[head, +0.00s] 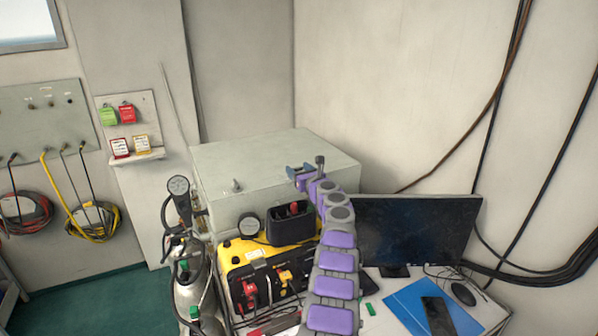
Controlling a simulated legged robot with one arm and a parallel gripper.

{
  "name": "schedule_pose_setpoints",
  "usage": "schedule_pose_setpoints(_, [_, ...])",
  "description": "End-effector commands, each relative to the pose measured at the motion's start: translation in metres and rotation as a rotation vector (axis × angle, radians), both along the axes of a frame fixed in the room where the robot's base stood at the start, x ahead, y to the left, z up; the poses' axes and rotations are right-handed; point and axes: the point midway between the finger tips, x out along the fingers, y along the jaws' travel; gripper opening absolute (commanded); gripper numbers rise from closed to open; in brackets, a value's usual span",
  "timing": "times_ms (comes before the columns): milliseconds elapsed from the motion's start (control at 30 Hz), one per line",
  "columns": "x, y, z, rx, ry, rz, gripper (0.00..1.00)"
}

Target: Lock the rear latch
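A grey metal cabinet (270,160) stands against the back wall. A small grey latch-like fitting (237,186) sits at its top front edge, left of my arm. A dark upright piece (320,162) shows near the cabinet's right side; I cannot tell whether it is the rear latch or part of my wrist. My gripper (291,172) is at the far end of my purple and grey arm, over the right part of the cabinet top. It is small and seen from behind, so its opening and any contact are unclear.
A yellow panel unit (240,252) with red and yellow levers stands before the cabinet. Gas cylinders with a gauge (178,186) stand at its left. A monitor (418,230), blue folder (405,300) and phone (438,316) are at right. Hoses (92,222) hang on the left wall.

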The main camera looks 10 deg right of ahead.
Motion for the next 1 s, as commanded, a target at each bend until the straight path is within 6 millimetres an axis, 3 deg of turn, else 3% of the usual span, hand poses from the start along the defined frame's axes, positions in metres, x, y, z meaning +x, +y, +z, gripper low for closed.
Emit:
schedule_pose_setpoints(400, [0.0003, 0.0004, 0.0, 0.0, 0.0, 0.0, 0.25])
schedule_pose_setpoints(1000, [-0.0013, 0.0041, -0.0021, 0.004, -0.002, -0.133, 0.25])
